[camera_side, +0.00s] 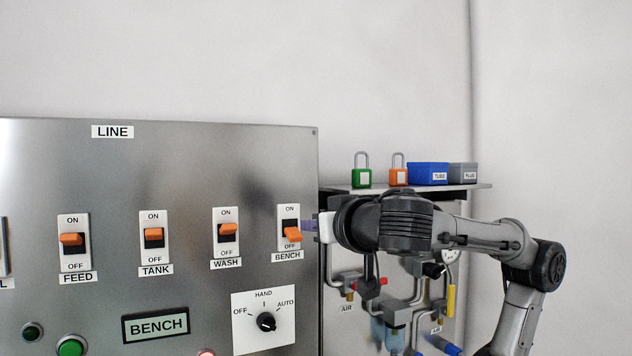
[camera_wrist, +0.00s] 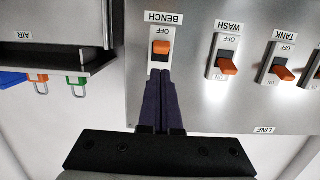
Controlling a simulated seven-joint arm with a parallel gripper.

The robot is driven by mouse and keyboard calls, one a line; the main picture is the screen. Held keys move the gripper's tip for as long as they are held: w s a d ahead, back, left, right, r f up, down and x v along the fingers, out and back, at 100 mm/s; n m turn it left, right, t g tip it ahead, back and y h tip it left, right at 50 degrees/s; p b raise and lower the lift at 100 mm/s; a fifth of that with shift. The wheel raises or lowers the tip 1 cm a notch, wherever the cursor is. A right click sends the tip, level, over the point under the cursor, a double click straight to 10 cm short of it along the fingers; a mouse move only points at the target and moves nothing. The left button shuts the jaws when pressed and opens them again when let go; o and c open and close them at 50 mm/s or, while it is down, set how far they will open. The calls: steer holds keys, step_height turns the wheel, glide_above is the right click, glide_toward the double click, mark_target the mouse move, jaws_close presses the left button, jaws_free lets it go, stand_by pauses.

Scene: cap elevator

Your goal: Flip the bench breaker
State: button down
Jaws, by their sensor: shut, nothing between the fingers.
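The BENCH breaker (camera_side: 293,234) is an orange lever in a white plate at the right end of the grey LINE panel. Its lever is tilted down toward OFF, while the WASH lever beside it sits up toward ON. In the wrist view, which is upside down, the BENCH lever (camera_wrist: 161,47) lies close to its OFF mark. My gripper (camera_side: 304,226) is shut and empty, just right of the BENCH plate. In the wrist view its dark fingertips (camera_wrist: 161,73) overlap the ON end of the plate. I cannot tell whether they touch it.
WASH (camera_side: 228,229), TANK (camera_side: 154,236) and FEED (camera_side: 72,239) breakers stand to the left. A HAND/OFF/AUTO knob (camera_side: 266,321) is below. Right of the panel, a shelf (camera_side: 335,187) holds padlocks and bins, with air fittings underneath. The wall above is clear.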

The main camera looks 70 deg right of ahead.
step_height(320, 180, up, 7)
steer(key=shift+s+a, duration=0.15)
steer(key=shift+s, duration=0.1)
stand_by(0.7)
